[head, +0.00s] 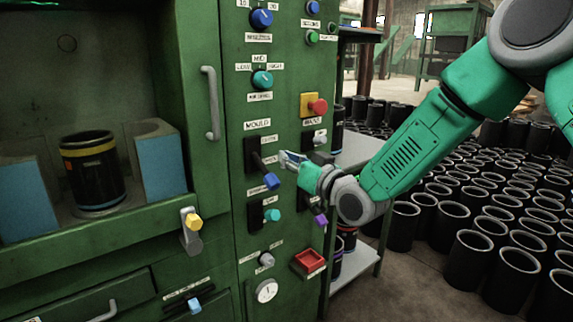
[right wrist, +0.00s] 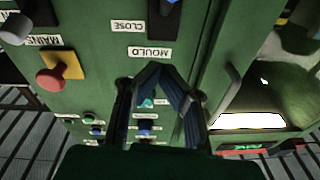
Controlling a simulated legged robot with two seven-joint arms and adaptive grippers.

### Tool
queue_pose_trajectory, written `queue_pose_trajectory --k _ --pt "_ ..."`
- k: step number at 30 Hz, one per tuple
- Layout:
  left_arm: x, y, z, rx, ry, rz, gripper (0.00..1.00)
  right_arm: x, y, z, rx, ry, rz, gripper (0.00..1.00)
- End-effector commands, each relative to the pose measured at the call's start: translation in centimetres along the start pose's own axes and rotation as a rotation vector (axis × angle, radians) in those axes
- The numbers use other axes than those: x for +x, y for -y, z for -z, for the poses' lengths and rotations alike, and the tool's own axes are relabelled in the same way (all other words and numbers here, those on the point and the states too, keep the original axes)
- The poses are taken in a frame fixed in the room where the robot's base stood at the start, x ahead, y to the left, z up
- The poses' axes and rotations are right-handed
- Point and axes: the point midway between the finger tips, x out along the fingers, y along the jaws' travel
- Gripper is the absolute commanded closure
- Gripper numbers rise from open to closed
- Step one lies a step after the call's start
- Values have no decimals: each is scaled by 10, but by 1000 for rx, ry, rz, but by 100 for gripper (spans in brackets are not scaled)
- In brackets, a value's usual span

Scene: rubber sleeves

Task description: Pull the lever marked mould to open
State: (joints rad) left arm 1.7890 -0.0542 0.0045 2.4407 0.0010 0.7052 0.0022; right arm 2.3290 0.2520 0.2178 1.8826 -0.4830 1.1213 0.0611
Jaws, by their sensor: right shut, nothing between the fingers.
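The lever marked mould has a dark plate (head: 251,157) and a blue knob (head: 271,181) on a dark arm that slants down and to the right in the head view. Its mould label (head: 257,125) is above it. My right gripper (head: 287,157) is shut and empty just right of the lever, with a small visible gap to the knob. In the right wrist view, turned upside down, the fingertips (right wrist: 158,68) meet below the mould label (right wrist: 150,52); part of the lever's plate (right wrist: 163,22) shows at the top edge. My left gripper is not in view.
A red button on a yellow plate (head: 314,105) and the mains switch (head: 319,137) are right of the lever. A teal-knobbed lever (head: 271,215) and a purple-knobbed one (head: 320,220) are below. A door handle (head: 210,103) stands left. Many black sleeves (head: 470,200) cover the floor at right.

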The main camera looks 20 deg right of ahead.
Motion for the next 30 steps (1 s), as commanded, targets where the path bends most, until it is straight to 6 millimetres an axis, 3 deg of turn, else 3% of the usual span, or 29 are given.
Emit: queue_pose_trajectory --k 9,15,30 --pt "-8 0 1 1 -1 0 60 -64 1 -16 -2 9 -3 100" --pt "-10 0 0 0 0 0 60 -90 1 -20 -4 6 -2 100" --pt "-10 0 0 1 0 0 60 -97 -2 -22 -1 4 -1 100"
